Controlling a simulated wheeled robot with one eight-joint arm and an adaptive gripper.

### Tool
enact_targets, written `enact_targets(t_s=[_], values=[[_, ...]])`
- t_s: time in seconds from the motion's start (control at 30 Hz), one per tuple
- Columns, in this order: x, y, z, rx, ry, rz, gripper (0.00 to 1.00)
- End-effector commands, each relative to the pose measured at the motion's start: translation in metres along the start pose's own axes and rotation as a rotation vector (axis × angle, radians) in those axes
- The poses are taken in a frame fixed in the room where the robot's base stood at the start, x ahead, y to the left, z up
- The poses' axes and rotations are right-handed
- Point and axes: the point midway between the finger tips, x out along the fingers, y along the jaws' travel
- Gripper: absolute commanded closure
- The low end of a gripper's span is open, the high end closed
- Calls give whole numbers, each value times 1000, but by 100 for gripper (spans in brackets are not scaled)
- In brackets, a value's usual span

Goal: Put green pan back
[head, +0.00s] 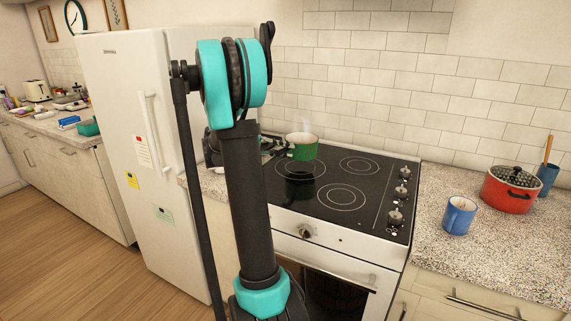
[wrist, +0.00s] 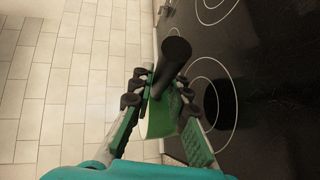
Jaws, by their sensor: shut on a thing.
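The green pan (head: 302,148), with a pale rim and inside, hangs above the black stovetop (head: 343,195), with a dark reflection below it. Faint steam shows above it. In the wrist view my gripper (wrist: 162,88) is shut on the pan, whose green and pale body (wrist: 160,120) shows between the fingers. Its black handle (wrist: 175,55) sticks out past the fingertips. In the head view my arm hides most of the gripper, to the left of the pan.
A blue mug (head: 459,216) and a red pot (head: 509,190) with a lid stand on the right counter (head: 490,260). A blue cup (head: 547,178) is behind them. The white fridge (head: 125,170) stands left of the stove. The front and right burners are clear. A tiled wall is behind.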

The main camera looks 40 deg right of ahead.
Motion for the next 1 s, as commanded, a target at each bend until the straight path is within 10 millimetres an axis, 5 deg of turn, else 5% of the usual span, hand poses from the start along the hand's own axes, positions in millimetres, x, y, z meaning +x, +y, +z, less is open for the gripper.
enact_targets(t_s=[0.53,0.87,0.9,1.0], values=[[12,-50,1,1,0,2,100],[13,-53,1,1,0,1,100],[13,-54,1,0,0,0,82],[13,-53,2,0,0,0,69]])
